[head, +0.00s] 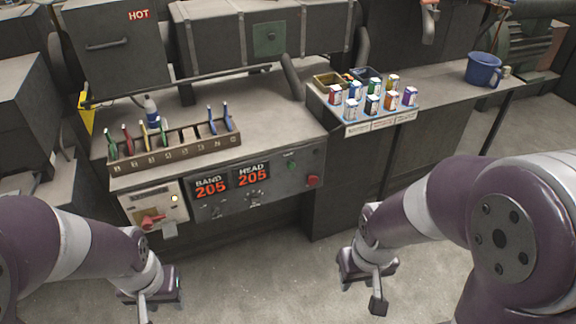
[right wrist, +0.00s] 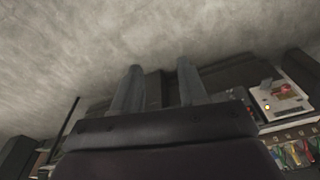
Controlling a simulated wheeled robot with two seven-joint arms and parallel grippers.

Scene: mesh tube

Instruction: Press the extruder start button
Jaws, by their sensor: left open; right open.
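The extruder's control panel (head: 270,190) is on the front of the bench and shows BAND 205 and HEAD 205 in red digits. A small green button (head: 292,166) is at its upper right, below a small label I cannot read. A larger red button (head: 313,181) is just to its lower right. My left gripper (head: 155,303) is open and empty, low in front of the bench. My right gripper (head: 368,285) is open and empty, below and right of the panel, apart from both buttons. Its two spread fingers (right wrist: 158,70) show in the right wrist view.
A light switch box (head: 155,205) with a red rotary handle and a lit lamp is left of the displays. A rack (head: 178,150) of coloured-handled tools stands on the bench. Floor space is clear before the bench.

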